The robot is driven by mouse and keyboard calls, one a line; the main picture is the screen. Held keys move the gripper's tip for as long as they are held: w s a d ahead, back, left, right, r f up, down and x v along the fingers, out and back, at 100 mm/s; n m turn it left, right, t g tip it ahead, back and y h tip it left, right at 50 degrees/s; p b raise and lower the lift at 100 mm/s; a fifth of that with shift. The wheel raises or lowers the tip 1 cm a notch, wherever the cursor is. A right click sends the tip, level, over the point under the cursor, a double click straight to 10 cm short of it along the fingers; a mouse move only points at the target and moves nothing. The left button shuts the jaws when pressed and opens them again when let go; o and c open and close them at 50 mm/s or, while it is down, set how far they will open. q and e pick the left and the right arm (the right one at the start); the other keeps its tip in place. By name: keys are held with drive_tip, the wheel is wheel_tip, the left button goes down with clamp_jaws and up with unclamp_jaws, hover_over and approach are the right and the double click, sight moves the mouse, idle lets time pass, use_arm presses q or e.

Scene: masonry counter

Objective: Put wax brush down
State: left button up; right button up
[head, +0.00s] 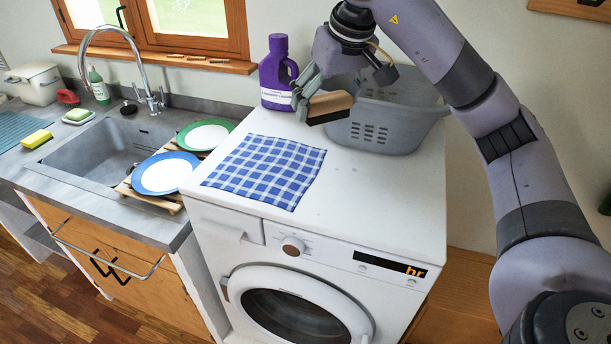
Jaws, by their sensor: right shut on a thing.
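The wax brush (330,105) has a tan wooden back and dark bristles on its underside. My right gripper (308,96) is shut on the brush and holds it above the back of the white washing machine top (345,190). The brush overlaps the front left of the grey laundry basket in the picture. I cannot tell exactly how high the brush is above the surface. My left gripper is not in view.
A blue checked cloth (267,171) lies flat on the machine top. A purple bottle (277,75) and the grey basket (392,112) stand at the back. A dish rack with plates (166,173) is beside the sink (110,150). The machine top's front right is clear.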

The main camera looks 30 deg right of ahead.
drive_tip(key=shift+w+d+f, duration=0.15)
drive_tip(key=shift+w+f, duration=0.05)
drive_tip(key=shift+w, duration=0.2)
drive_tip(key=f, duration=0.4)
drive_tip(key=s+f+p, duration=0.1)
drive_tip(key=f, duration=0.4)
drive_tip(key=s+f, duration=0.1)
drive_tip(key=f, duration=0.3)
drive_tip(key=shift+f, duration=0.25)
drive_tip(key=shift+s+f, duration=0.3)
drive_tip(key=shift+f, duration=0.2)
drive_tip(key=f+p, duration=0.1)
drive_tip(key=f, duration=0.3)
drive_tip(key=shift+w, duration=0.2)
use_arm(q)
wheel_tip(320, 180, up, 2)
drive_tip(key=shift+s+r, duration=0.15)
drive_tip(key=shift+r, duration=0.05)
use_arm(e)
drive_tip(key=shift+s, duration=0.1)
